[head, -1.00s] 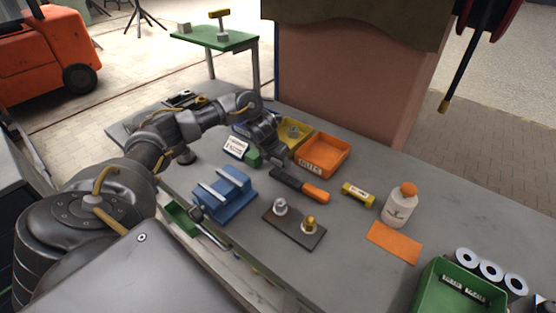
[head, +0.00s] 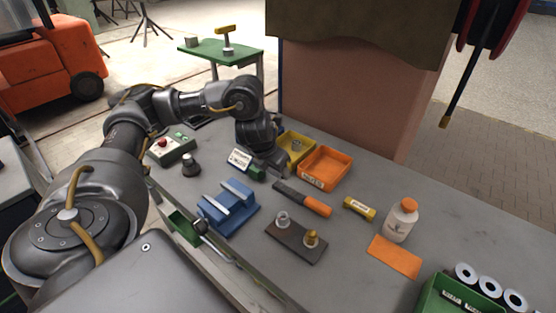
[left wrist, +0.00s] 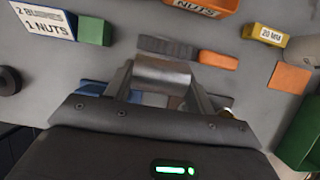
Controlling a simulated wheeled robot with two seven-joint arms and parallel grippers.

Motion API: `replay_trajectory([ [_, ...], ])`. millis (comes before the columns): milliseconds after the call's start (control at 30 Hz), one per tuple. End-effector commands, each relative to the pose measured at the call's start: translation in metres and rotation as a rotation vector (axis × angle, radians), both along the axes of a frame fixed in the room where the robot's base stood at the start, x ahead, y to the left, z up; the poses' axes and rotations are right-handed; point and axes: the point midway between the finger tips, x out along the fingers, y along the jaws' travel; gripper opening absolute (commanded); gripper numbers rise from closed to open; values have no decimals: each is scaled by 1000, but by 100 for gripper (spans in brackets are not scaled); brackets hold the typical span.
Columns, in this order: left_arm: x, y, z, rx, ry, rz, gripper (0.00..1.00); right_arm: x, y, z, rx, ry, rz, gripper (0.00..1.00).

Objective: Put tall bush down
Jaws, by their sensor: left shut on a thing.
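My left gripper (head: 277,165) hangs over the bench near the yellow bin, the sign and the orange-handled tool. In the left wrist view the gripper (left wrist: 163,88) is shut on a silver metal cylinder, the tall bush (left wrist: 162,74), held crosswise between its fingers. The bush cannot be made out in the head view. A dark plate (head: 296,242) on the bench carries a silver fitting (head: 283,219) and a brass one (head: 311,238). A sign (head: 240,158) reading "2 bushes 1 nuts" stands beside a green block (head: 257,172). My right gripper is not in view.
The yellow bin (head: 303,160) and the orange nuts bin (head: 325,168) stand behind the orange-handled tool (head: 302,199). A blue vise (head: 229,207) is at the front edge.

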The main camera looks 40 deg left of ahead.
Motion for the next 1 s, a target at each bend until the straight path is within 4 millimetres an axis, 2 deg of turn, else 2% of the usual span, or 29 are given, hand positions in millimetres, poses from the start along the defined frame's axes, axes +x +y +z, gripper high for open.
replay_trajectory([
  [100,-14,-9,11,1,-4,-2,18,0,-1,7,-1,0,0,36],
  [300,-25,-16,15,0,-2,1,18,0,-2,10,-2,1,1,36],
  [767,-27,-17,15,0,-2,15,18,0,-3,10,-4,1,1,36],
  [1000,-30,-21,15,4,-7,201,18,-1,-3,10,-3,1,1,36],
])
